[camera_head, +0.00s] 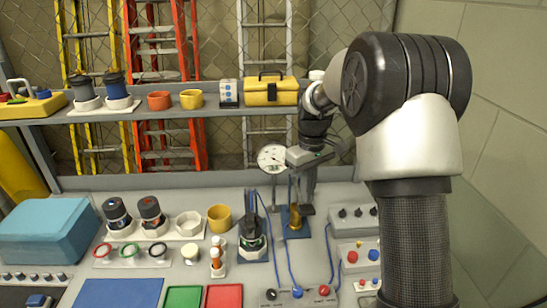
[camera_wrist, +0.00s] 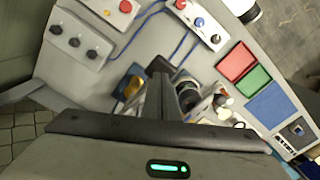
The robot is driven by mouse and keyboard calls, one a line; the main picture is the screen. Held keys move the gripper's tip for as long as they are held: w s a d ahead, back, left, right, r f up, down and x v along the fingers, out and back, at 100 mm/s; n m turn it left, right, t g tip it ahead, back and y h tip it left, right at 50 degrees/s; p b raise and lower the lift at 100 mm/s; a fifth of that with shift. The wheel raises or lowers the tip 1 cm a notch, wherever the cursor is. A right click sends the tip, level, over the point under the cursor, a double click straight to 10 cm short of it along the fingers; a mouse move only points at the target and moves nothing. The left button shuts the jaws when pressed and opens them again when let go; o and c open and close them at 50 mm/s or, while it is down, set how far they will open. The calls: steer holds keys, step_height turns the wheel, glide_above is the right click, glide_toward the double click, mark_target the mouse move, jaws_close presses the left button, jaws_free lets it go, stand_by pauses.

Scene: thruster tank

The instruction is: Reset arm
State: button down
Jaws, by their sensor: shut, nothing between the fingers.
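My arm comes in from the right in the head view and reaches back over the bench. My gripper (camera_head: 306,208) points down above the blue-based stand with a brass part (camera_head: 294,222). In the wrist view my gripper (camera_wrist: 161,82) has its fingers together, shut and empty. The yellow part of that stand (camera_wrist: 132,86) shows just left of the fingers. I cannot tell whether the fingertips touch the stand. A round dial gauge (camera_head: 272,157) stands close to the left of my gripper and partly behind it.
A dark thruster-like unit (camera_head: 251,236) with blue cables stands left of my gripper. Control boxes (camera_head: 358,254) with knobs are at the right. A shelf (camera_head: 140,109) behind holds cups and a yellow toolbox (camera_head: 270,91). Green (camera_head: 183,297) and red (camera_head: 224,297) trays lie in front.

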stand_by(0.4)
steer(key=s+r+m+t, duration=0.3)
steer(key=s+r, duration=1.1)
steer(key=s+m+t, duration=0.2)
steer(key=s+m, duration=0.1)
steer(key=s, duration=1.2)
steer(key=shift+t, duration=0.3)
